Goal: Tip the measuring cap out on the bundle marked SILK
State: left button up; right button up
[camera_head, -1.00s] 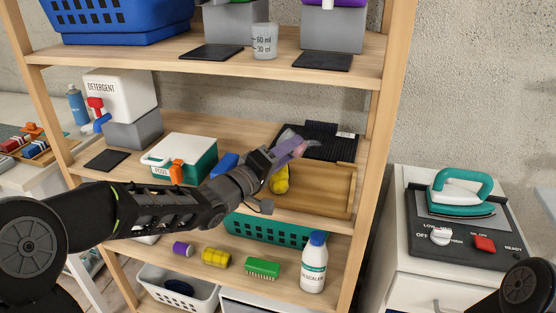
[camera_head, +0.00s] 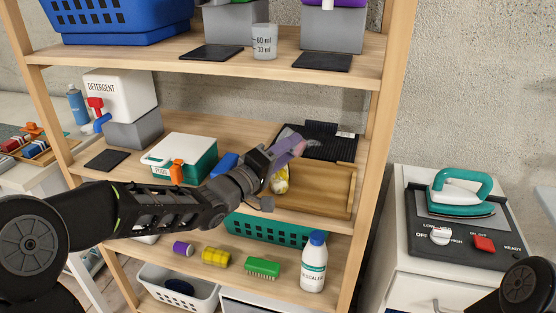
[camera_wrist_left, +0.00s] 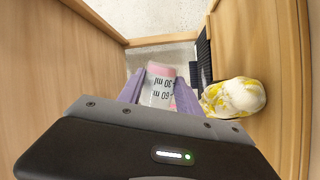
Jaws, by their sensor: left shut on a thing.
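My left gripper (camera_head: 292,146) is shut on the clear measuring cap (camera_wrist_left: 160,86), which has 30 and 60 ml marks and shows pink at its far end. The marks read upside down in the left wrist view. The bundle (camera_head: 280,181) lies just below the gripper, on the wooden tray (camera_head: 335,192). It is yellow with white covering much of its top, and it shows beside the right finger in the left wrist view (camera_wrist_left: 236,97). No SILK mark can be read on it. My right gripper is not in view.
A black ribbed rack (camera_head: 335,141) stands behind the tray. A green and white pods box (camera_head: 180,158) and a blue item (camera_head: 224,165) stand left on the same shelf. Another measuring cup (camera_head: 264,42) is on the shelf above. Wooden posts frame the shelves.

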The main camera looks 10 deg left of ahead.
pick_arm(q)
jog(key=shift+a+r+n+p, duration=0.15)
jog(key=shift+r+n+p, duration=0.15)
jog(key=shift+n+p, duration=0.6)
dwell(1.8)
jog(key=shift+w+a+f+n+t, duration=0.15)
jog(key=shift+f+n+t, duration=0.25)
jog(key=shift+n, duration=0.6)
dwell(1.0)
jog(key=shift+r+m, duration=0.6)
jog(key=shift+m, duration=0.2)
jog(key=f+m+b, duration=0.1)
jog(key=m+b, duration=0.1)
jog(key=b, duration=0.1)
jog(key=shift+s+d+f+g, duration=0.2)
jog(key=shift+d+f+g, duration=0.15)
jog(key=shift+f+g, duration=0.05)
jog(key=shift+r+m+p, duration=0.3)
jog(key=shift+m+p, duration=0.15)
jog(key=shift+m, duration=0.05)
jog(key=shift+f, duration=0.1)
